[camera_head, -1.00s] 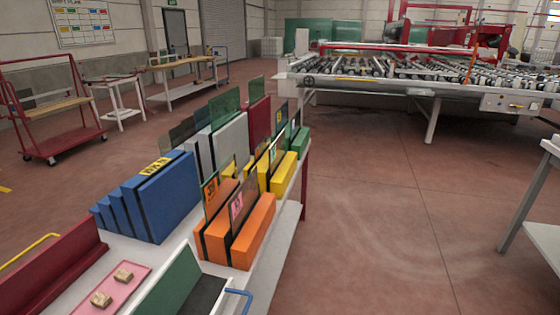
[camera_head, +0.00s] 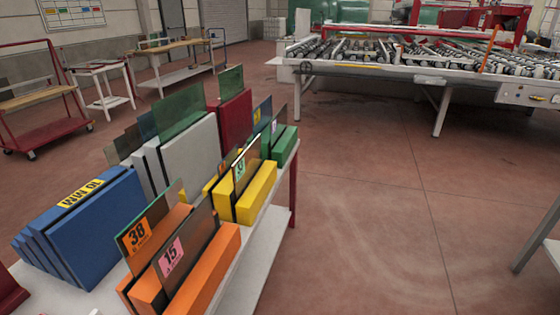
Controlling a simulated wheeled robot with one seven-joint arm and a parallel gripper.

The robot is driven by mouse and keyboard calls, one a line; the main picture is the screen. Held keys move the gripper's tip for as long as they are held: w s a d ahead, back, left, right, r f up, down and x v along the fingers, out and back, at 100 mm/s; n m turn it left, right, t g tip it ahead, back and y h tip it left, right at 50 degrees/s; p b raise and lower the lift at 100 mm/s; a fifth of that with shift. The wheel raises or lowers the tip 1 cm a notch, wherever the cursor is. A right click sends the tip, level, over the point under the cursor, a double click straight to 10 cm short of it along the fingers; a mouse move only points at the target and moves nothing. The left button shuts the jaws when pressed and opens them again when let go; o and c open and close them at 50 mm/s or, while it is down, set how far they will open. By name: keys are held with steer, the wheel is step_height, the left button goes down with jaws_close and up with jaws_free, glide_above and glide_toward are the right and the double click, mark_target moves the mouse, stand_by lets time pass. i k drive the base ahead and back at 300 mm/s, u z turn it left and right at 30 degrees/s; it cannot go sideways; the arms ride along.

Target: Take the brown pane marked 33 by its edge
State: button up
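Thin glass panes stand upright in slotted coloured blocks on a long bench. A brownish pane (camera_head: 254,156) stands in the yellow block (camera_head: 257,193); its small pale label (camera_head: 240,169) seems to read 33, but is too small to be sure. In front, the orange block (camera_head: 209,272) holds a pane with an orange label 38 (camera_head: 138,234) and a pane with a pink label 15 (camera_head: 171,254). My gripper is not in view.
Blue blocks (camera_head: 85,232) and grey blocks (camera_head: 187,150) stand on the bench's left side. A green block (camera_head: 285,147) with panes and a red block (camera_head: 234,118) stand farther back. The floor (camera_head: 370,200) right of the bench is clear up to the roller machine.

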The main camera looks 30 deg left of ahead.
mark_target(244, 169)
steer(key=z, duration=0.05)
steer(key=i, duration=1.15)
steer(key=u, duration=0.5)
steer(key=i, duration=1.1)
steer(key=u, duration=0.95)
steer(key=i, duration=0.6)
steer(key=u, duration=0.3)
